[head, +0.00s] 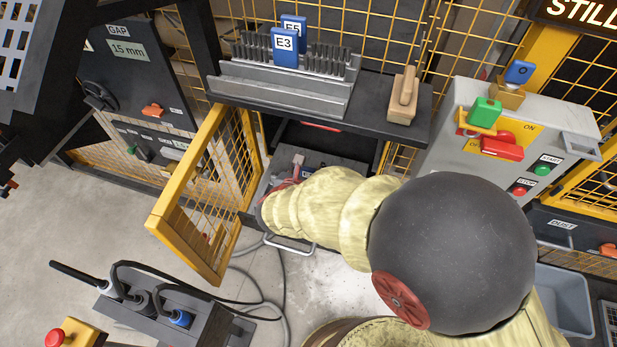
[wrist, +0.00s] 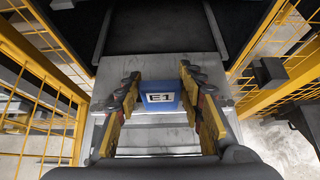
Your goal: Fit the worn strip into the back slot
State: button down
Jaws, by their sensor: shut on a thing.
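My gripper (wrist: 160,82) is shut on a blue block marked E1 (wrist: 160,97), with yellow fingers on both sides of it in the wrist view. A strip body below the block is not clear to me. In the head view my arm covers most of the gripper, which is low inside the opening under the dark shelf. A grey metal rack (head: 285,95) on the shelf holds dark-bristled strips in front and back rows. Blue tags E3 (head: 284,46) and E5 (head: 294,24) stand up from it. I cannot tell which strip is worn.
A yellow mesh door (head: 200,195) stands open left of my arm. A wooden-handled brush (head: 403,95) lies at the right of the dark shelf (head: 375,115). Yellow mesh rises behind the shelf.

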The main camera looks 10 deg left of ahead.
aim_at(308, 175)
jog(key=shift+w+a+f, duration=0.1)
jog(key=shift+w+f, duration=0.15)
jog(key=shift+f, duration=0.15)
jog(key=shift+w+f+b, duration=0.1)
jog(key=shift+f+b, duration=1.15)
jog(key=shift+f, duration=0.3)
jog(key=shift+f, duration=0.15)
jog(key=c, duration=1.2)
grip_release()
jog(key=shift+o, duration=0.2)
